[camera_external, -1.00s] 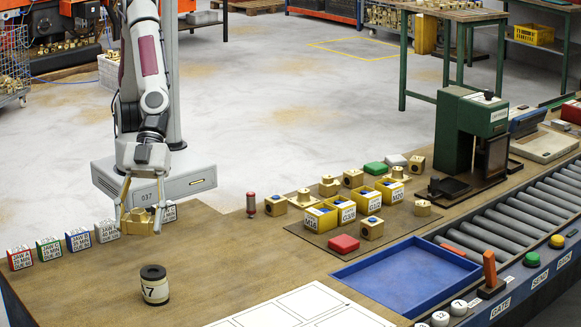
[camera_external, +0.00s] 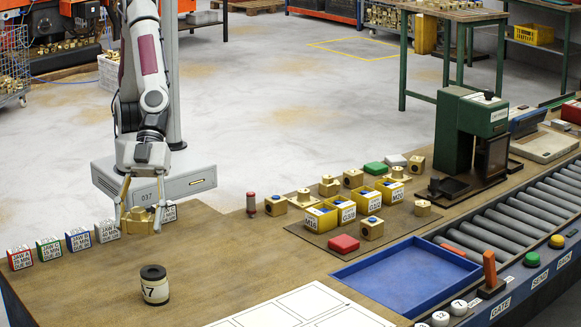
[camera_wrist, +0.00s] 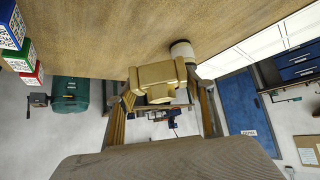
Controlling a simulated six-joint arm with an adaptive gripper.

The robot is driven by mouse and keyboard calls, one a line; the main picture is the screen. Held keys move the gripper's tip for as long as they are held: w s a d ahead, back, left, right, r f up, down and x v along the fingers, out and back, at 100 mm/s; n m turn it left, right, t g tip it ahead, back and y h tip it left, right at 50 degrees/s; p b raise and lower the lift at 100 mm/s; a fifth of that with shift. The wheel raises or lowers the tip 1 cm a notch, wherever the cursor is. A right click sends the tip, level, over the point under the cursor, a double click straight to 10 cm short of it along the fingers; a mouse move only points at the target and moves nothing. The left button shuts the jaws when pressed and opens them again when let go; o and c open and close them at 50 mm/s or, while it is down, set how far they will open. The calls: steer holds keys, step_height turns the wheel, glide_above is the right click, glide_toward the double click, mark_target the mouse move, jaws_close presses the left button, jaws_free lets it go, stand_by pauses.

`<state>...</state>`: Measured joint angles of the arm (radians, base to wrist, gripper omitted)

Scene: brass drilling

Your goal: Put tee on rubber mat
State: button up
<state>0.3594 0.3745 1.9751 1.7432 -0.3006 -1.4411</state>
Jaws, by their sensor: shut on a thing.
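A brass tee (camera_external: 137,219) sits between the fingers of my gripper (camera_external: 140,224), at the left back of the wooden bench. My gripper is shut on it, and it is at or just above the bench top; I cannot tell if it touches. In the wrist view the tee (camera_wrist: 157,82) shows its thick barrel and side branch between the fingers. The dark brown rubber mat (camera_external: 402,219) lies to the right, holding yellow bins and several brass fittings.
A dark-topped roll (camera_external: 154,286) stands in front. A small red-topped cylinder (camera_external: 251,204) stands left of the mat.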

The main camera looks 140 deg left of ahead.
steer(key=shift+a+r, duration=0.1)
steer(key=w+a+f+n, duration=0.1)
steer(key=w+a, duration=0.1)
steer(key=a, duration=0.3)
steer(key=w+a+f+n+t+y, duration=0.1)
steer(key=w+a, duration=0.1)
steer(key=a, duration=0.4)
steer(key=w+a+f+n+y, duration=0.1)
steer(key=w+a, duration=0.2)
steer(key=a, duration=0.3)
steer(key=shift+f+t, duration=0.25)
steer(key=shift+t, duration=0.05)
steer(key=w+a+f+n+y, duration=0.1)
steer(key=w+a, duration=0.1)
steer(key=a, duration=0.6)
steer(key=w+a+f+n+y, duration=0.1)
steer(key=w+a+n, duration=0.1)
steer(key=a, duration=0.7)
steer(key=n+t+y, duration=0.1)
steer(key=n+y, duration=0.1)
steer(key=n, duration=0.1)
glide_above(389, 221)
steer(key=shift+f, duration=0.95)
steer(key=shift+a, duration=0.1)
steer(key=shift+f, duration=3.15)
